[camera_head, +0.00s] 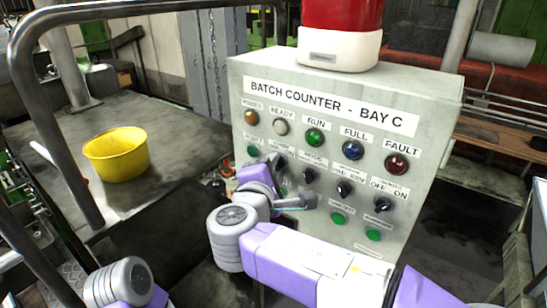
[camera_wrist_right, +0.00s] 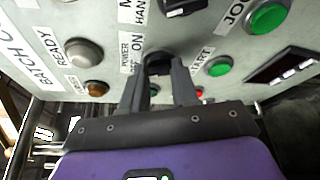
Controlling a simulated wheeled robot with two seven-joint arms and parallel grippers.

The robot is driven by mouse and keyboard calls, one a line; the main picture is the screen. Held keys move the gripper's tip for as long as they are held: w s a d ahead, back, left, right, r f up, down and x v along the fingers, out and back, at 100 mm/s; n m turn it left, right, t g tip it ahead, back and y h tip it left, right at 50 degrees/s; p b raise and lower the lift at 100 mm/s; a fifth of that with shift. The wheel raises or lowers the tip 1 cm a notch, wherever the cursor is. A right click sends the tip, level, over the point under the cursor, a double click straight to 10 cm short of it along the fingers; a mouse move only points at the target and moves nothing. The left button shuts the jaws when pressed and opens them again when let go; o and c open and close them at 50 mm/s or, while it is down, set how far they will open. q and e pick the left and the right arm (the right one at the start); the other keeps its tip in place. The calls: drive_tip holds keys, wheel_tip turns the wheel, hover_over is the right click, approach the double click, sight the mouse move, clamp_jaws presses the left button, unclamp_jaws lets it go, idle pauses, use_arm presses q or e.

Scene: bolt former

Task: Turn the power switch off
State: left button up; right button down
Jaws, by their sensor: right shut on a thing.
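The power switch is a black rotary knob (camera_wrist_right: 158,57) beside the label POWER OFF ON in the right wrist view. My right gripper (camera_wrist_right: 157,72) has its two grey fingers on either side of this knob and is shut on it. In the head view my right gripper (camera_head: 277,165) is at the left part of the pale grey panel (camera_head: 440,105) and largely hides the knob. Which way the knob is turned is hard to tell behind the fingers. A grey and lilac part of my left arm shows at bottom left; its gripper is out of view.
The panel reads BATCH COUNTER - BAY C and has a row of coloured lamps, black selector knobs such as this mode knob (camera_head: 310,174), and green buttons (camera_head: 374,235). A red beacon (camera_head: 341,15) stands on top. A yellow bucket (camera_head: 117,155) is on the left platform.

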use_arm(q)
drive_tip(key=shift+r+p, duration=0.7)
drive_tip(key=shift+r, duration=0.3)
use_arm(e)
drive_tip(key=shift+n, duration=0.6)
drive_tip(key=c, duration=0.8)
unclamp_jaws()
drive_tip(key=shift+c, duration=0.2)
use_arm(q)
drive_tip(key=shift+f+b, duration=0.7)
use_arm(e)
drive_tip(key=v, duration=0.7)
drive_tip(key=shift+s+a+r, duration=0.2)
drive_tip(key=shift+r, duration=0.05)
drive_tip(key=shift+g, duration=0.3)
